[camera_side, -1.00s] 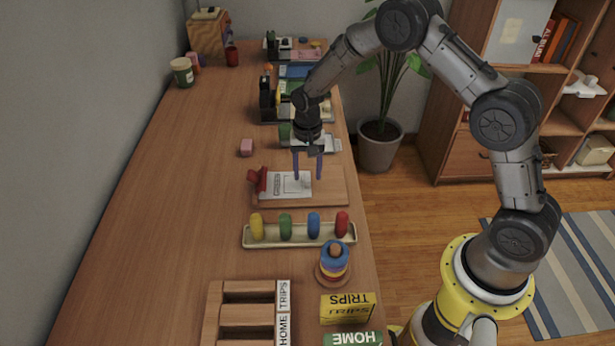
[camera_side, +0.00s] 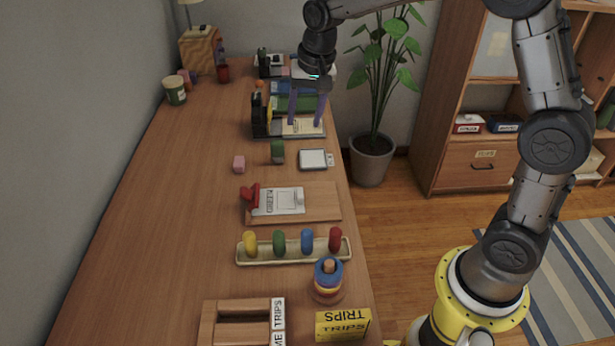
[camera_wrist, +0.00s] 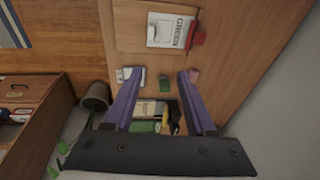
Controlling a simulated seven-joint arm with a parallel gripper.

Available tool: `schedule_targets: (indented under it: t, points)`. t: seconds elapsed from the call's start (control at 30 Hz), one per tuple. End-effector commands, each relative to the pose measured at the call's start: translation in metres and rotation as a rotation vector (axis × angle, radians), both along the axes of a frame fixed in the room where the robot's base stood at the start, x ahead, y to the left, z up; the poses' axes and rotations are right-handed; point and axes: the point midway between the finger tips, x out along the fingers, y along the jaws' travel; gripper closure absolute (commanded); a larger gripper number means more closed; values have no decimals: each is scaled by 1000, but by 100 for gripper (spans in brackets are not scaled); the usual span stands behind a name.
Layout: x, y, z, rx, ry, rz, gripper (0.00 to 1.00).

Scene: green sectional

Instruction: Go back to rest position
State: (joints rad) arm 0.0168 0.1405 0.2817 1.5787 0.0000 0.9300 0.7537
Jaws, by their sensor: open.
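My gripper (camera_side: 307,122) is open and empty, with its two purple fingers apart and pointing down. In the side view it is raised above the far part of the wooden table (camera_side: 150,235), in front of the far trays. In the wrist view its fingers (camera_wrist: 156,76) spread over the table, with nothing between them in their grip. A board (camera_side: 325,205) with a white card marked GREEN (camera_side: 283,201) and a red clip (camera_side: 250,196) lies on the table nearer the camera. The same card shows in the wrist view (camera_wrist: 168,30).
A pink block (camera_side: 239,164), a green block (camera_side: 277,152) and a white pad (camera_side: 313,160) lie beyond the board. Nearer are a tray of coloured pegs (camera_side: 293,253), a ring stacker (camera_side: 327,280) and a TRIPS box (camera_side: 343,325). A potted plant (camera_side: 372,160) stands beside the table.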

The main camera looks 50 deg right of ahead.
Motion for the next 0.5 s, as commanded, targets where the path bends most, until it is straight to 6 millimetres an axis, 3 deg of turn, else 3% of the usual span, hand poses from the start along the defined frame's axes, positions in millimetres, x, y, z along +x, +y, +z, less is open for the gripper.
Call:
schedule_targets:
  t: [0.03, 0.2, 0.33, 0.5]
  points:
    - [-16, 1, 24, -4, -42, 16, 44]
    - [-76, 4, 76, -28, -150, 97, 44]
    - [-128, 5, 99, -61, -221, 184, 44]
    - [-198, 7, 103, -119, -297, 323, 44]
